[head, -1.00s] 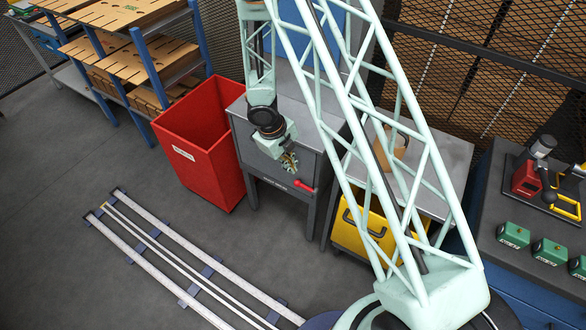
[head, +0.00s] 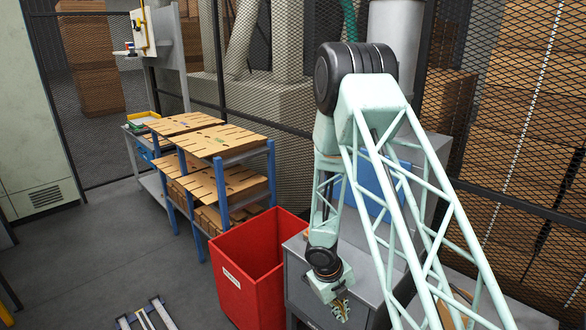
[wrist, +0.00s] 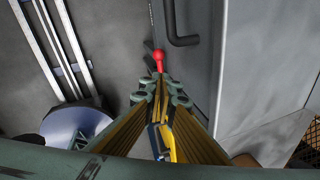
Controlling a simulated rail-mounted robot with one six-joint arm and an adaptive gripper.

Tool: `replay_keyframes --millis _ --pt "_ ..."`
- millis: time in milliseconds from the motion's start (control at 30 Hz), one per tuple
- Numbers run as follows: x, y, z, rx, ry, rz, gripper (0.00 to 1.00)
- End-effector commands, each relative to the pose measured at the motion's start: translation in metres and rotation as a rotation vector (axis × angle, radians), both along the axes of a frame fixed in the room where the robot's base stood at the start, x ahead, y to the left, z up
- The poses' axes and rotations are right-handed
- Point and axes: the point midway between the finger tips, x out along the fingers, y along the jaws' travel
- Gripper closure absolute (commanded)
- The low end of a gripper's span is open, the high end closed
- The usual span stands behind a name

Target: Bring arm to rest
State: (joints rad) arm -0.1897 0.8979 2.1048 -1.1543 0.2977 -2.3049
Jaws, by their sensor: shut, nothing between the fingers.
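My gripper (head: 341,307) hangs at the end of my folded pale green lattice arm in the head view, in front of the grey metal cabinet (head: 300,291) and just right of the red bin. In the wrist view my gripper (wrist: 160,84) is shut, its fingers together with nothing between them. A red knob (wrist: 158,56) shows just beyond the fingertips; whether they touch it I cannot tell. The grey cabinet front with a dark handle (wrist: 183,38) is to the right of the fingers.
A red bin (head: 232,278) stands left of the cabinet. Blue-framed shelves (head: 272,176) with slotted brown boards stand behind it. Floor rails (head: 146,318) run at the bottom left, also in the wrist view (wrist: 42,50). Mesh fencing (head: 497,120) closes the back. Open floor lies left.

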Motion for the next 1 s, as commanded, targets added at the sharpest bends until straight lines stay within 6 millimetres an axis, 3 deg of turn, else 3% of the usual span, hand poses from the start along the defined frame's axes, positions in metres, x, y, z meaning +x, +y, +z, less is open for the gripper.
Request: replay_keyframes --millis 500,1000 --pt "0.006 -0.024 0.098 0.007 -0.161 -0.383 1.0" --pt "-0.009 -0.048 0.191 0.041 -0.315 -0.785 1.0"
